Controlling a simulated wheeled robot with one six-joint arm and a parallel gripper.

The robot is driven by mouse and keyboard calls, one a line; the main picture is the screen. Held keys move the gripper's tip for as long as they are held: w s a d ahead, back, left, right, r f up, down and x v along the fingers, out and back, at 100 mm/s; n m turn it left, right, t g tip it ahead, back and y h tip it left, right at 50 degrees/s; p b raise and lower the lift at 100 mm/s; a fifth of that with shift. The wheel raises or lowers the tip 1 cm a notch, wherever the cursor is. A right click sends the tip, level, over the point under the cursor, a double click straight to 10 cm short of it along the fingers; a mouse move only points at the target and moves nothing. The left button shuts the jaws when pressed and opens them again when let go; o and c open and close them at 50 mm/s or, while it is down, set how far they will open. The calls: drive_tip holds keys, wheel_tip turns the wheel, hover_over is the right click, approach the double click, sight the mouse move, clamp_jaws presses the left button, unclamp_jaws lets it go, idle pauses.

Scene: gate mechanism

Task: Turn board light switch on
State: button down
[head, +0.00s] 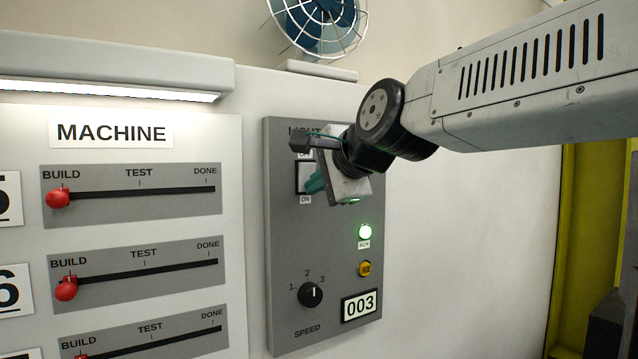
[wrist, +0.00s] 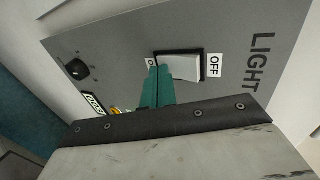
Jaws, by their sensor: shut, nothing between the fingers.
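The light switch is a white rocker (wrist: 181,67) in a dark frame on a grey panel (head: 285,240). In the wrist view the OFF label is at its right end, and the ON label at its left end is partly covered by my fingers. In the head view the switch (head: 302,178) shows left of my gripper, with ON below it. My gripper (head: 315,184) is shut and empty; its teal fingertips (wrist: 154,74) are at the ON end of the rocker. I cannot tell whether they press it. The light strip (head: 110,91) above the MACHINE board glows white.
Below the switch, the panel has a lit green RUN lamp (head: 365,232), a yellow button (head: 365,268), a speed knob (head: 311,294) and a 003 display (head: 360,305). The MACHINE board (head: 235,200) with red sliders is at left. A fan (head: 318,25) stands above.

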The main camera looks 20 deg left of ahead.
drive_tip(key=shift+r, duration=1.05)
drive_tip(key=shift+d, duration=0.1)
drive_tip(key=s+d, duration=0.9)
drive_tip(key=d, duration=0.1)
drive_tip(key=shift+d+f, duration=0.25)
